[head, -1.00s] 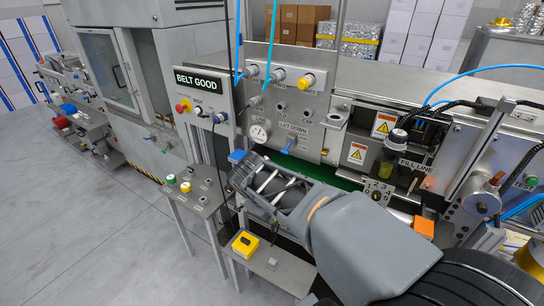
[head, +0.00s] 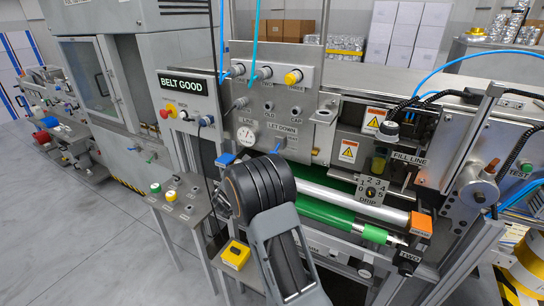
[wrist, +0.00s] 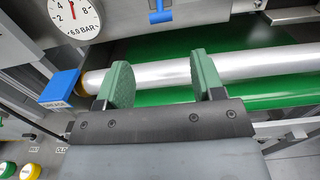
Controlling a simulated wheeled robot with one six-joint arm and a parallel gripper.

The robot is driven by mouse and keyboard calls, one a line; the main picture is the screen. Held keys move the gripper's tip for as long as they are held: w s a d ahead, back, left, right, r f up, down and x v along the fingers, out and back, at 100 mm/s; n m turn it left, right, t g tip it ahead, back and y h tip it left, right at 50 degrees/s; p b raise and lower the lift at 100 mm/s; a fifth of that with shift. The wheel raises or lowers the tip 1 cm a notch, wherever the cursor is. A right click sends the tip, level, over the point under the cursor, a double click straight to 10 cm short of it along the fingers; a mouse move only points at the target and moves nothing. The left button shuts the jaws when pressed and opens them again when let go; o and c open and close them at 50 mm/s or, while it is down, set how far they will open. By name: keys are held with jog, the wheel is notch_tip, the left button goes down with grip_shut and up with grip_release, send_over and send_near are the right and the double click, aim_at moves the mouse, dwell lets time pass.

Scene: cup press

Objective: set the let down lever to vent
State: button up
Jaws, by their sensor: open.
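The let down lever is a small blue handle (head: 277,147) under the LET DOWN label on the grey panel (head: 262,112). It hangs down, tilted to the lower left in the head view. In the wrist view the blue lever (wrist: 161,13) shows at the top edge, with its upper part cut off. My gripper (wrist: 163,82) is open and empty, its two green pads apart. The pads appear below the lever in that view, in front of the silver roller, not touching the lever. In the head view my dark wrist hides the fingers.
A pressure dial (head: 247,134) sits left of the lever. A blue block (wrist: 62,88) is left of my fingers. The silver roller (wrist: 155,70) and green belt (wrist: 260,42) run behind them. A button stand (head: 182,197) is at lower left.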

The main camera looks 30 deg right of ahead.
aim_at(277, 147)
jog(key=p+x, duration=0.2)
jog(key=x, duration=0.9)
jog(key=shift+r, duration=0.1)
jog(key=c, duration=0.9)
jog(key=r+y+p, duration=0.1)
jog(key=p, duration=0.1)
jog(key=r+g+y+p, duration=0.1)
jog(key=p, duration=0.2)
jog(key=shift+s+a+r, duration=0.15)
jog(key=shift+a+r, duration=0.05)
jog(key=shift+r, duration=0.1)
jog(key=shift+c, duration=0.2)
jog(key=y+p, duration=0.1)
jog(key=p, duration=0.1)
jog(key=r+g+y+p, duration=0.1)
jog(key=p, duration=0.2)
jog(key=shift+r+y, duration=0.3)
jog(key=shift+d+r+g+y+p, duration=0.2)
jog(key=shift+r+g+y+p, duration=0.15)
jog(key=shift+g+y+p, duration=0.45)
jog(key=shift+w+d+r+g+y, duration=0.15)
jog(key=shift+r+g+y, duration=0.15)
jog(key=shift+y, duration=0.35)
jog(key=shift+w+d+r+g+y, duration=0.1)
jog(key=shift+r+g+y, duration=0.15)
jog(key=shift+y, duration=0.4)
jog(key=shift+r, duration=0.15)
